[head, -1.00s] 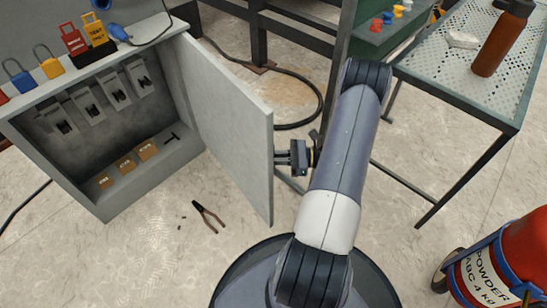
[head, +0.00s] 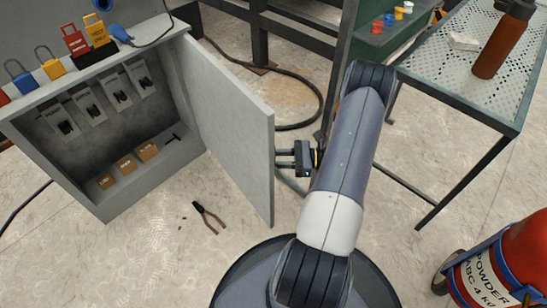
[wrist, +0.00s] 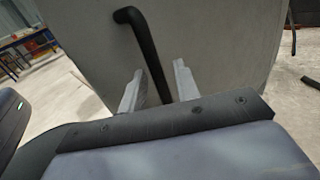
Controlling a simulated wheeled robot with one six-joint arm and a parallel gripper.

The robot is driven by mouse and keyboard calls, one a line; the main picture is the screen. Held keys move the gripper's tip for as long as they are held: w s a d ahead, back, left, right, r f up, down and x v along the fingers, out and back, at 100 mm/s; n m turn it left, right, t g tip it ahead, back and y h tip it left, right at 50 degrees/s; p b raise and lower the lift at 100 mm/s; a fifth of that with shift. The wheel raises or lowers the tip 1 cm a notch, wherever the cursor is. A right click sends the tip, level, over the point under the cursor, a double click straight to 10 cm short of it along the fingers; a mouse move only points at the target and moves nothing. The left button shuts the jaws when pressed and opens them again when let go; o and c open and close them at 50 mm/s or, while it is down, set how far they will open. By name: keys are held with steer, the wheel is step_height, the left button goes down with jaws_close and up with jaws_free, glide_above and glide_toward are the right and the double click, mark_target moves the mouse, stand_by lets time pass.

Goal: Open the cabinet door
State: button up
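The grey cabinet (head: 190,165) stands at the left with its door (head: 235,130) swung wide open, the inner face toward the head camera. The door's outer face (wrist: 220,55) fills much of the wrist view, with a black bar handle (wrist: 145,45) on it. My gripper (head: 280,158) is on the outer side of the door, by its free edge. In the wrist view my gripper (wrist: 158,82) is open, its two fingers on either side of the handle with gaps showing. The handle is hidden behind the door in the head view.
Pliers (head: 208,217) lie on the floor in front of the cabinet. A perforated metal table (head: 460,75) stands at the right with a brown bottle (head: 502,40) on it. A red extinguisher (head: 500,265) stands at lower right. Padlocks and tags (head: 75,42) sit on the cabinet top.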

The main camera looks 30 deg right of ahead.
steer(key=p+v, duration=0.1)
steer(key=v, duration=0.9)
steer(key=shift+p, duration=0.35)
steer(key=shift+w+a+f, duration=0.1)
steer(key=shift+a, duration=0.05)
steer(key=shift+b+x, duration=1.1)
steer(key=shift+x, duration=4.3)
